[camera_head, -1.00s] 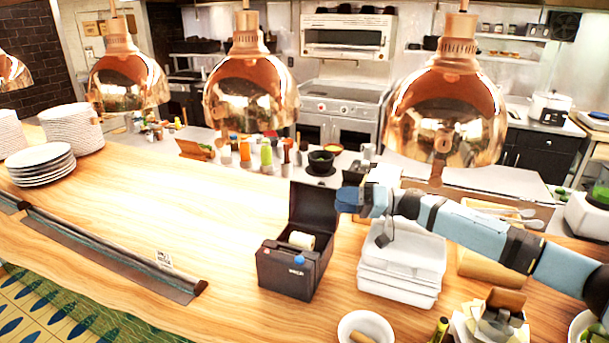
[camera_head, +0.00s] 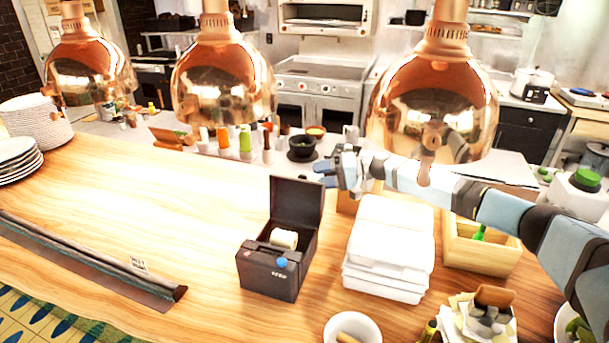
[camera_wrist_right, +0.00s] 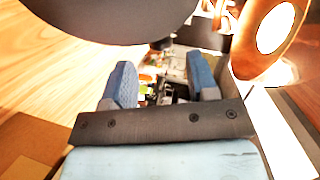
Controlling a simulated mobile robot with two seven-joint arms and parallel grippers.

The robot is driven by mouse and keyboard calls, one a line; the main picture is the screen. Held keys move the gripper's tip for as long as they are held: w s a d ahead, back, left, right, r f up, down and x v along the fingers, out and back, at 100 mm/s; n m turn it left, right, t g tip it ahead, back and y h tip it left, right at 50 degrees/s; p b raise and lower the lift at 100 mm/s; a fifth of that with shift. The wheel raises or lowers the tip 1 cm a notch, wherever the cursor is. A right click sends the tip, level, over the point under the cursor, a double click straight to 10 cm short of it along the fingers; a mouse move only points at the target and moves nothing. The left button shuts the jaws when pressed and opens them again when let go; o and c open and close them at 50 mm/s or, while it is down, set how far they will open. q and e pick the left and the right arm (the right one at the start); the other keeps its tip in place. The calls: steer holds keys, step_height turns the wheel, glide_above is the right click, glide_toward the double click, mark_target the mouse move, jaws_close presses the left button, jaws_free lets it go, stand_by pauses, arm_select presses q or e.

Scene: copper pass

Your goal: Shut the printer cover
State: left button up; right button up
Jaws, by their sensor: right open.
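The black receipt printer (camera_head: 268,273) stands on the wooden counter in the head view. Its cover (camera_head: 297,203) is raised upright at the back, and a white paper roll (camera_head: 284,238) shows inside. My right gripper (camera_head: 322,175) is open and empty, above and just right of the raised cover's top edge. In the right wrist view its two blue fingers (camera_wrist_right: 162,88) stand apart with nothing between them. A large dark shape crosses the top of that view; I cannot tell what it is. My left gripper is not in view.
White stacked containers (camera_head: 388,250) stand right of the printer, with a wooden box (camera_head: 482,247) beyond. A white bowl (camera_head: 352,326) is in front. Copper heat lamps (camera_head: 432,105) hang close above my right arm.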

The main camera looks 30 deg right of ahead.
mark_target(305, 178)
steer(key=x, duration=0.5)
steer(key=shift+p, duration=0.3)
jaws_close()
steer(key=shift+a+r, duration=0.1)
